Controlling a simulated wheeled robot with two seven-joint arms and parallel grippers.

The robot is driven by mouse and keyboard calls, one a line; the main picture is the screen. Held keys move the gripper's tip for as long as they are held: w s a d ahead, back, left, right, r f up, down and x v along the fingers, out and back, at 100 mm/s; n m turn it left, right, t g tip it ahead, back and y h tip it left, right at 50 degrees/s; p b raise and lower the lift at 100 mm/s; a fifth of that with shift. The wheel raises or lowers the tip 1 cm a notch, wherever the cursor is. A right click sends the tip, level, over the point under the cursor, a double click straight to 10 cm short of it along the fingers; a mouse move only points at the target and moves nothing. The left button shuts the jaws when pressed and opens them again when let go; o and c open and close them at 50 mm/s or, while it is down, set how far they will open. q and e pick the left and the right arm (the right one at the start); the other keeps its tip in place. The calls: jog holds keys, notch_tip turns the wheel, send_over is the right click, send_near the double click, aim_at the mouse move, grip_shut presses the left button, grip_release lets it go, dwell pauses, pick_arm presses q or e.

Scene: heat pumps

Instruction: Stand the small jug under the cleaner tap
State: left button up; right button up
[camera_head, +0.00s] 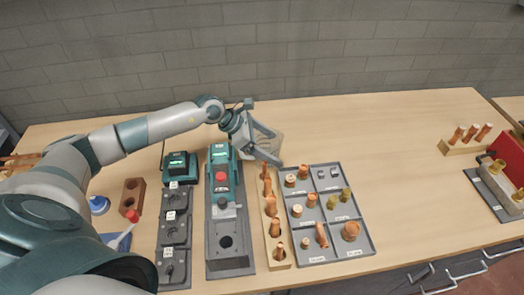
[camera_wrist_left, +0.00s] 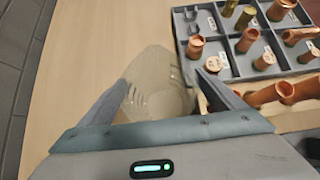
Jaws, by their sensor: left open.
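The small jug (camera_wrist_left: 158,70) is a see-through, pale beige vessel with marks on its side. In the left wrist view it stands on the table between the fingers of my left gripper (camera_wrist_left: 161,79). The fingers are open, one on each side of it; I cannot tell whether either touches it. In the head view the jug (camera_head: 272,141) shows faintly behind and between the fingers of my left gripper (camera_head: 277,149), at the back of the table. I cannot make out a cleaner tap in either view. My right gripper is not in view.
A grey compartment tray (camera_head: 358,252) with copper fittings and a wooden rack (camera_head: 279,264) of copper parts stand in front of the gripper. A teal machine with a red button (camera_head: 221,176) is left of them. The table to the right is mostly clear.

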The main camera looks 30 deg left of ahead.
pick_arm(q)
jog(key=shift+c, duration=0.2)
jog(key=c, duration=1.2)
jog(key=shift+r, duration=0.15)
jog(key=shift+c, duration=0.2)
jog(key=shift+r+b, duration=0.6)
jog(key=shift+r, duration=0.05)
notch_tip(320, 180, up, 2)
jog(key=shift+r+b, duration=0.25)
jog(key=shift+b, duration=0.55)
jog(key=d+r+b, duration=0.2)
jog(key=d+r, duration=0.1)
jog(key=d, duration=0.2)
jog(key=s+d+r+b, duration=0.1)
jog(key=d+r+b, duration=0.1)
jog(key=d+r, duration=0.2)
jog(key=shift+s+d, duration=0.2)
jog(key=shift+d, duration=1.1)
